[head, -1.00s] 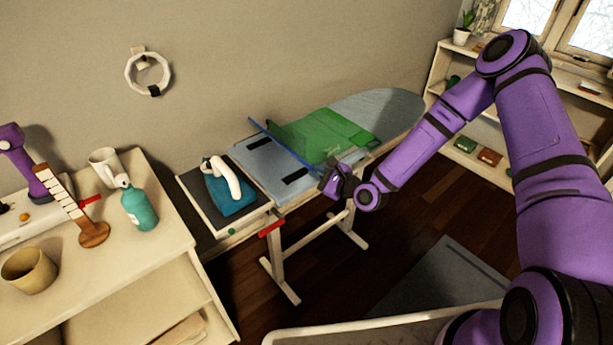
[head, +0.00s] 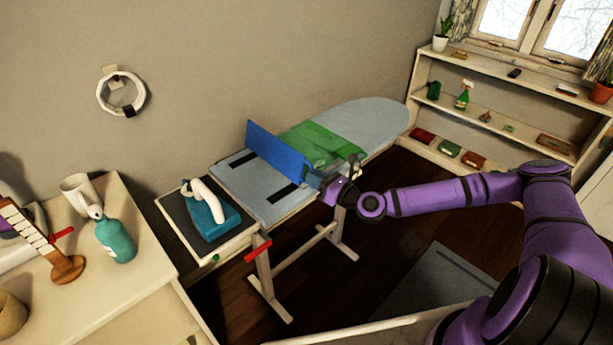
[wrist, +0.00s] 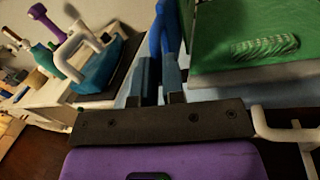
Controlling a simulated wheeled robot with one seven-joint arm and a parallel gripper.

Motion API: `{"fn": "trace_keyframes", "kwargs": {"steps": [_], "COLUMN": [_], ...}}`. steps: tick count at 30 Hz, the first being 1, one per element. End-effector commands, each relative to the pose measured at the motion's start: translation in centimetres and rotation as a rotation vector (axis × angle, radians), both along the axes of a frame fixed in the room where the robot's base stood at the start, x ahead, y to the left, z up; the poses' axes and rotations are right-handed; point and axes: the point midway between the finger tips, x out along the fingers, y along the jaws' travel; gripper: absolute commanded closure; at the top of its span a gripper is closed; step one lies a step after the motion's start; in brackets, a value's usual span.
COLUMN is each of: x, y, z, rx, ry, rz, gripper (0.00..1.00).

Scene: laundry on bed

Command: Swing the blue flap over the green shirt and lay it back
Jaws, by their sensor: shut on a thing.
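The blue flap (head: 278,152) stands up on edge across the folding board, its broad left face showing in the head view. The folded green shirt (head: 322,143) lies flat on the board just to the right of the flap. My gripper (head: 328,186) is at the flap's near end, shut on its edge. In the wrist view the jaws (wrist: 160,82) pinch the flap (wrist: 168,38), which runs away from me. The green shirt (wrist: 225,38) lies to the right of it there. The flap hides part of the shirt's left side.
The grey-blue ironing board (head: 375,118) extends to the back right. A blue iron (head: 210,215) stands on the dark pad at its left end. A teal bottle (head: 116,240) stands on the left cabinet. A shelf (head: 480,110) is at the back right.

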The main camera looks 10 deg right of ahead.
Motion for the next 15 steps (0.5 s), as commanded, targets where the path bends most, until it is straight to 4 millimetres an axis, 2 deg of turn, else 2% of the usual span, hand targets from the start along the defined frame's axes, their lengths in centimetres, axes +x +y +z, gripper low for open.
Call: {"fn": "trace_keyframes", "kwargs": {"steps": [15], "x": [-0.11], "y": [-1.18], "z": [-0.27], "rx": [0.220], "ry": [0.145], "rz": [0.000], "gripper": [1.00]}}
